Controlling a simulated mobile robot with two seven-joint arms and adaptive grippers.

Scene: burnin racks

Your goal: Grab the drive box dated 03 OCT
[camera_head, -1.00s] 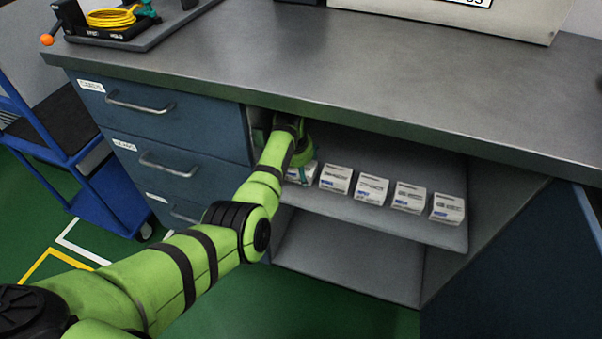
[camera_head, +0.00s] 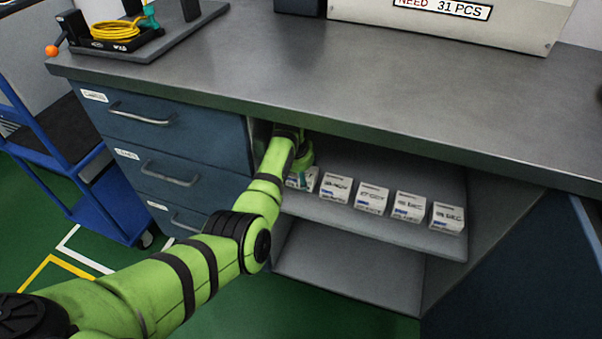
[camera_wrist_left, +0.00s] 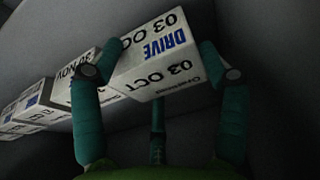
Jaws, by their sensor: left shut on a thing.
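The drive box dated 03 OCT (camera_wrist_left: 158,62) is white with blue DRIVE lettering in the left wrist view. My left gripper (camera_wrist_left: 150,62) is shut on it, one finger on each side. In the head view the same box (camera_head: 300,181) shows only in part at the left end of the shelf row, behind my left gripper (camera_head: 302,168). A box marked 30 NOV (camera_wrist_left: 72,78) stands close beside it in the wrist view. My right gripper is in neither view.
Several similar white boxes, such as one (camera_head: 371,197), stand in a row on the upper shelf (camera_head: 400,231). The countertop (camera_head: 300,70) overhangs the shelf. Blue drawers (camera_head: 165,125) flank it on the left. A lower shelf (camera_head: 345,268) looks empty.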

